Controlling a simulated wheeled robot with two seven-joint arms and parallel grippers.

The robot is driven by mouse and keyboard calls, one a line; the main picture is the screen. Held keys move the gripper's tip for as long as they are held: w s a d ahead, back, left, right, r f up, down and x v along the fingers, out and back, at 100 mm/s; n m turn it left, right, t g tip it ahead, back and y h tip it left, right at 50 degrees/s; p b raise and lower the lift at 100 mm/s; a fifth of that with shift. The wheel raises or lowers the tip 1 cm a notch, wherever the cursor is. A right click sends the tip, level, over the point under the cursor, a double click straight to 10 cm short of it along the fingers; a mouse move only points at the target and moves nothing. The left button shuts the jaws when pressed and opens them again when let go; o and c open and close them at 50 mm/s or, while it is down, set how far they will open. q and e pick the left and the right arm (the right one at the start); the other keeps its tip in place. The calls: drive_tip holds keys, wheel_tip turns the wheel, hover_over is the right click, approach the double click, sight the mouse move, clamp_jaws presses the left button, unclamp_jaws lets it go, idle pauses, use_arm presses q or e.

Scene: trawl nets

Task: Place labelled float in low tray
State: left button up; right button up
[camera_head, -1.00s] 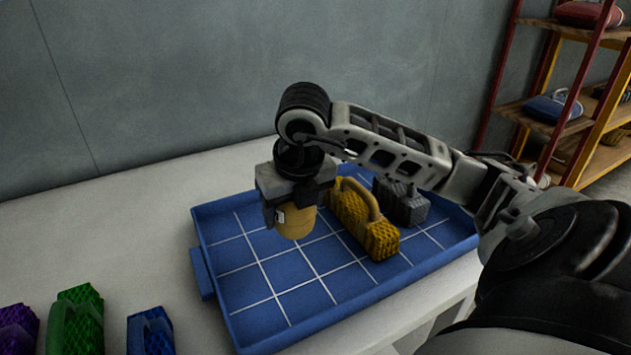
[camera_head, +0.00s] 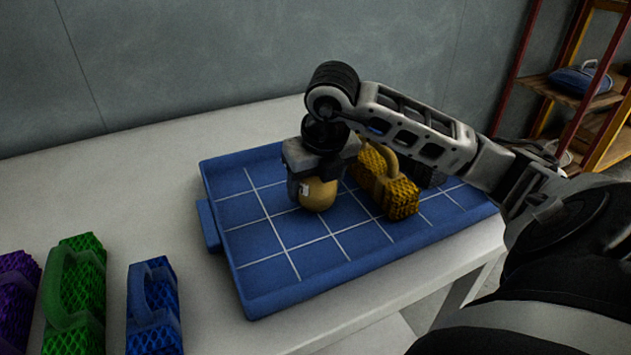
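The labelled float (camera_head: 319,196) is a rounded yellow-orange piece with a small white label on its left side. My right gripper (camera_head: 314,178) points down and is shut on its top, which the fingers hide. The low tray (camera_head: 279,303) is blue with white grid lines and a low rim, and lies on the pale table. The float is over the middle-left part of the tray; I cannot tell whether it touches the tray floor. My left gripper is out of view.
A yellow net bundle with a handle (camera_head: 388,184) and a dark grey one (camera_head: 432,176) sit in the tray, right of the float. Purple (camera_head: 16,298), green (camera_head: 75,295) and blue (camera_head: 154,305) bundles stand at the left. The tray's front-left cells are clear. A shelf (camera_head: 570,92) stands back right.

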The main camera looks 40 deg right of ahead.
drive_tip(key=o, duration=0.4)
drive_tip(key=shift+c, duration=0.2)
drive_tip(key=shift+r, duration=0.2)
drive_tip(key=p+v, duration=0.2)
drive_tip(key=v, duration=0.8)
drive_tip(key=shift+r, duration=0.35)
drive_tip(key=shift+s+r, duration=0.25)
drive_tip(key=shift+r, duration=0.3)
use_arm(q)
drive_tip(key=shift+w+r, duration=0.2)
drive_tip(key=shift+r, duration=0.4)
